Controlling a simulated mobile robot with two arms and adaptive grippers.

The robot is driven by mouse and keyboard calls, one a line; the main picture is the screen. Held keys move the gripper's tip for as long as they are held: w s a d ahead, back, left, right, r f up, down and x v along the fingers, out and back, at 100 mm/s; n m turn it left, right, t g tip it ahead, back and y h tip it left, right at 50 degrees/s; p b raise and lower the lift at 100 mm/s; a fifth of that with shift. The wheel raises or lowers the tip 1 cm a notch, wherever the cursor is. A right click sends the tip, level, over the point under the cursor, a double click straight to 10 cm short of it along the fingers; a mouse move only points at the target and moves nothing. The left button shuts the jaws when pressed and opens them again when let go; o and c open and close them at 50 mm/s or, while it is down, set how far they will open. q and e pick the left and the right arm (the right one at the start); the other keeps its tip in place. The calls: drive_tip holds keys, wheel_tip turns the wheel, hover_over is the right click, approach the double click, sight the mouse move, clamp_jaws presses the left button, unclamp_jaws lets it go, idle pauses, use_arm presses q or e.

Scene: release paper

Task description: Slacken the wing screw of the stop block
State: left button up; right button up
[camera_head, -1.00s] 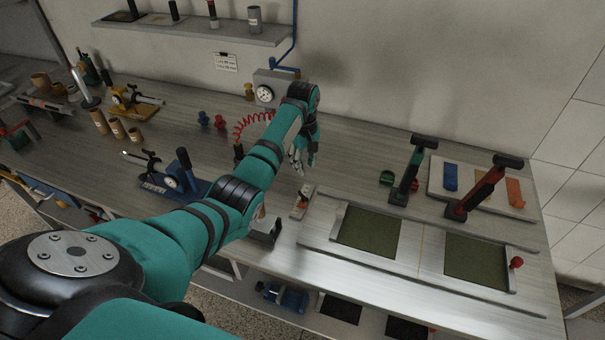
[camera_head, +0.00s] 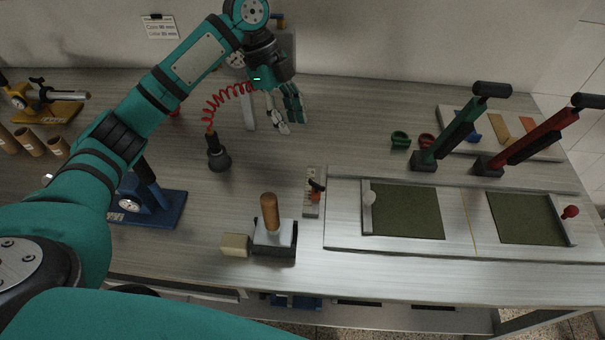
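A short pale rail with markings (camera_head: 311,205) lies on the bench just left of the green-panelled board. On it sits a small orange-red and dark piece (camera_head: 316,190), which looks like the stop block with its wing screw; it is too small to tell the screw from the block. My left gripper (camera_head: 287,120) points down above the bench, behind this piece and a little to its left, apart from it. Its fingers look spread, with nothing between them. My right gripper is out of view.
A wooden-handled block (camera_head: 270,225) and a beige block (camera_head: 235,244) stand in front. A black tool (camera_head: 217,155) on a red coiled cord is at left. Green (camera_head: 460,135) and red (camera_head: 535,135) levers stand right, behind the board (camera_head: 345,240).

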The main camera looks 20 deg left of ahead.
use_arm(q)
drive_tip(key=p, duration=0.1)
approach(316, 182)
drive_tip(key=p+x, duration=0.2)
drive_tip(key=x, duration=0.6)
drive_tip(key=shift+d+f, duration=0.1)
drive_tip(key=shift+d, duration=0.05)
drive_tip(key=shift+s+d+f+p, duration=0.1)
drive_tip(key=shift+f+p, duration=0.2)
drive_tip(key=shift+f, duration=0.1)
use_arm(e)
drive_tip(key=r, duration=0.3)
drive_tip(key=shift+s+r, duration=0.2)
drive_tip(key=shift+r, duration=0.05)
use_arm(q)
clamp_jaws()
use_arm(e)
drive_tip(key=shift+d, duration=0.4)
